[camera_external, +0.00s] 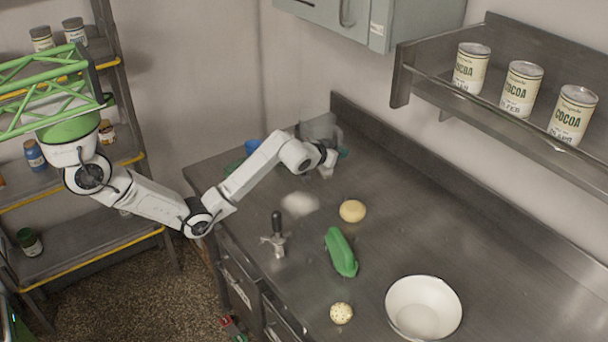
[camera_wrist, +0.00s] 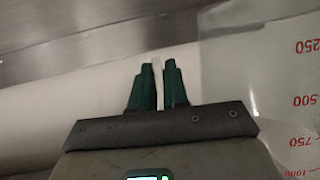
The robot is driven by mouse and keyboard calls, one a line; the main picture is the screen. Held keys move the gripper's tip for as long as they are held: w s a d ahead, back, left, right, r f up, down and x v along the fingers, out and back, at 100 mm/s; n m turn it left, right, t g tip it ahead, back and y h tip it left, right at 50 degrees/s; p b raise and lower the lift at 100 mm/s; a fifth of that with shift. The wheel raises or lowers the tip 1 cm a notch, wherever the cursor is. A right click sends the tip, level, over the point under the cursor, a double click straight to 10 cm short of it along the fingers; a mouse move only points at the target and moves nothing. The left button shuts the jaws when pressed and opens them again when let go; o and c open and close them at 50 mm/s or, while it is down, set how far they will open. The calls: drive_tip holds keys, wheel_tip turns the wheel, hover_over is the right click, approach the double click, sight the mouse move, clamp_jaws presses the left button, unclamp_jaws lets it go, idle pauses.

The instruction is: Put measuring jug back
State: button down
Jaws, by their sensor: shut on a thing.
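The measuring jug (camera_external: 318,128) is a clear, greyish vessel at the far back-left corner of the steel counter. In the wrist view the jug (camera_wrist: 290,95) fills the right side, with red volume marks on its wall. My gripper (camera_external: 341,155) is beside the jug, low over the counter. In the wrist view my green fingertips (camera_wrist: 158,72) are close together with a thin pale strip between them, apparently the jug's handle. I cannot tell whether the jug's base touches the counter; my arm hides part of it.
A blue cup (camera_external: 252,146) stands left of the jug. A white powder patch (camera_external: 300,203), dark-handled tool (camera_external: 278,225), dough ball (camera_external: 352,211), green item (camera_external: 341,252), speckled ball (camera_external: 341,313) and white bowl (camera_external: 399,317) lie nearer. Cocoa cans (camera_external: 521,88) stand on the wall shelf (camera_external: 480,110).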

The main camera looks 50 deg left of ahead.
drive_tip(key=s+a+r+m+h+b, duration=0.1)
drive_tip(key=s+a+r+m+h, duration=0.15)
drive_tip(key=s, duration=0.35)
drive_tip(key=s+a+r+m+h, duration=0.1)
drive_tip(key=s+r+m+h, duration=0.15)
drive_tip(key=s+h, duration=0.2)
drive_tip(key=s+d+m+g+h+p, duration=0.2)
drive_tip(key=s+m+g+h, duration=0.25)
drive_tip(key=s, duration=1.15)
drive_tip(key=s+d+m+g+h+p, duration=0.15)
drive_tip(key=s+m+g+h, duration=0.35)
drive_tip(key=s, duration=1)
drive_tip(key=shift+m+t+y, duration=0.55)
drive_tip(key=shift+m+y, duration=0.1)
drive_tip(key=shift+y, duration=0.1)
drive_tip(key=w+f+p, duration=0.1)
drive_tip(key=w+f, duration=0.2)
drive_tip(key=w, duration=0.1)
drive_tip(key=w+f, duration=0.2)
drive_tip(key=w, duration=0.2)
drive_tip(key=w+f+p, duration=0.1)
drive_tip(key=w+f, duration=0.2)
drive_tip(key=w, duration=0.1)
drive_tip(key=shift+w+d+f+p, duration=0.2)
drive_tip(key=shift+w+f+p, duration=0.05)
drive_tip(key=shift+f+p, duration=0.1)
drive_tip(key=shift+w+f, duration=0.3)
drive_tip(key=shift+f, duration=0.1)
drive_tip(key=shift+f+p, duration=0.55)
drive_tip(key=shift+f, duration=1.05)
